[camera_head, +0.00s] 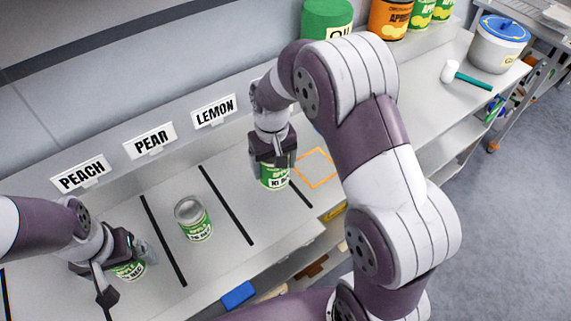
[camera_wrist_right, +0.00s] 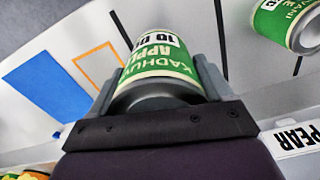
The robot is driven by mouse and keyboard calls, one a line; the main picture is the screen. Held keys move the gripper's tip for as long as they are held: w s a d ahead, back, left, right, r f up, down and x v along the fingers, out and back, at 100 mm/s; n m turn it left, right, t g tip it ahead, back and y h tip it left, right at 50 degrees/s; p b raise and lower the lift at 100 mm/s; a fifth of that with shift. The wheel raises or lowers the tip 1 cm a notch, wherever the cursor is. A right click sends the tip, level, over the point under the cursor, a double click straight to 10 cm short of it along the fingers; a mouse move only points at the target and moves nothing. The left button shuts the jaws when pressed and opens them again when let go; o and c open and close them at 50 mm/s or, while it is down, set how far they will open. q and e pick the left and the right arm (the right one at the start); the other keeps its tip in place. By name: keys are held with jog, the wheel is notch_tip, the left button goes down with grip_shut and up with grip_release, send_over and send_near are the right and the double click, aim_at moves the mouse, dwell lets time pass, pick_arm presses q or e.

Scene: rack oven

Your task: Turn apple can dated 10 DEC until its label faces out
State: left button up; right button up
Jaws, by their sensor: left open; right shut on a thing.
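In the right wrist view this can (camera_wrist_right: 160,60) sits between the two fingers, with "APPLE" and part of a "10 DE" date showing upside down. In the head view its printed side is partly visible below the fingers. My left gripper (camera_head: 126,266) is open at another green apple can (camera_head: 131,271) at the lower left, partly hidden by the gripper.
A third apple can (camera_head: 194,222) stands between the dark lane lines; its date is too small to read. An orange square outline (camera_head: 316,168) lies right of the held can. PEACH (camera_head: 80,176), PEAR (camera_head: 150,140) and LEMON (camera_head: 214,110) signs line the back. A lidded pot (camera_head: 497,48) stands far right.

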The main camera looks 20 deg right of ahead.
jog(key=w+a+p, duration=0.1)
jog(key=w+a, duration=0.2)
jog(key=shift+w+a, duration=0.25)
jog(key=shift+w, duration=0.05)
jog(key=shift+f+b, duration=3.25)
jog(key=shift+f, duration=2.3)
jog(key=o, duration=1.3)
jog(key=shift+o, duration=0.2)
jog(key=shift+s, duration=0.1)
notch_tip(320, 180, up, 9)
jog(key=p, duration=0.8)
